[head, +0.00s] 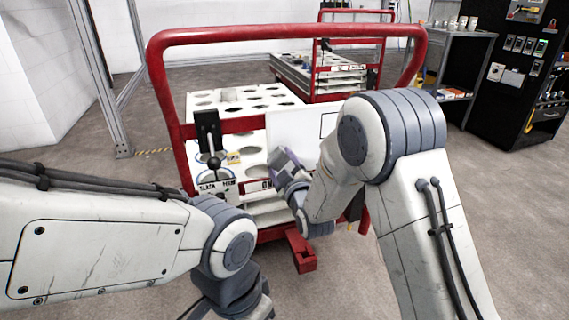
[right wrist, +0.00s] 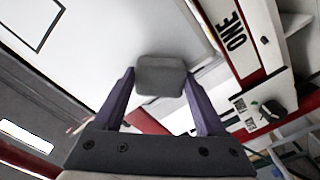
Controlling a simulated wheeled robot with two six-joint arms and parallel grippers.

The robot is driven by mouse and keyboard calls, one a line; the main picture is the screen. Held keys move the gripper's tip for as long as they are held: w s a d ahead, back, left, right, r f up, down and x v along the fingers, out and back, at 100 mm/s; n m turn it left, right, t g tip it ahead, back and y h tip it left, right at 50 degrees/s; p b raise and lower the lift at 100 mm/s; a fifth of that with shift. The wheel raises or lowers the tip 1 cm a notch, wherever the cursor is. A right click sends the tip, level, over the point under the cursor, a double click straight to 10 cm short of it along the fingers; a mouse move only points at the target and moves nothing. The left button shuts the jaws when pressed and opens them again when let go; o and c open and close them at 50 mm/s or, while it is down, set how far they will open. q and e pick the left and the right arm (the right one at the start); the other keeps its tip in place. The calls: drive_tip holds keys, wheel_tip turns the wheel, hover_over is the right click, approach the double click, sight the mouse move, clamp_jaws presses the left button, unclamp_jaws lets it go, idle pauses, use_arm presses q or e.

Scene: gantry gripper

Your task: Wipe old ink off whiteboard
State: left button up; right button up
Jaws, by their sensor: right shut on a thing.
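The whiteboard (head: 295,128) stands on the front of a red-framed cart, and its white face fills the upper left of the right wrist view (right wrist: 110,45). A black outlined box (head: 328,125) shows at its right side, partly hidden by my right arm. My right gripper (head: 284,163) is at the board's lower left part. In the right wrist view its purple fingers are shut on a grey eraser block (right wrist: 160,76). The block overlaps the board's face; I cannot tell if it touches. My left arm comes in at lower left, its gripper out of view.
The cart's red handle frame (head: 290,34) arches over the board. A white rack with round holes (head: 205,98) and a black lever (head: 210,140) are left of the board. A second cart (head: 322,72) and a shelf (head: 462,62) stand behind. Floor is clear at right.

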drive_tip(key=shift+b+v, duration=0.4)
drive_tip(key=shift+v, duration=2.55)
drive_tip(key=shift+d, duration=0.15)
drive_tip(key=shift+b+v, duration=0.4)
drive_tip(key=shift+v, duration=1)
